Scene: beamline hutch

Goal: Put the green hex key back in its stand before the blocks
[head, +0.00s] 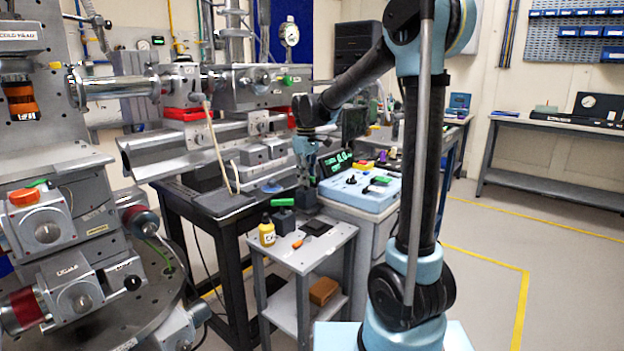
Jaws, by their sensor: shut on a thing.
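In the head view a green handle (283,202), which looks like the hex key's, lies level at the top of a small dark stand (284,220) on the grey side table. Its shaft cannot be made out. My gripper (307,184) points down just right of and behind the stand, apart from the green handle. It is shut, with a dark grey block (306,201) directly under its fingertips, apparently between them. The fingertips are small and partly lost against the dark background, so the grip is hard to see. No other block can be told for sure.
A yellow bottle (267,232), an orange item (298,243) and a flat dark pad (317,226) are on the side table. A light-blue instrument (350,194) with small coloured items stands right of my gripper. Beamline hardware (250,90) rises behind and left.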

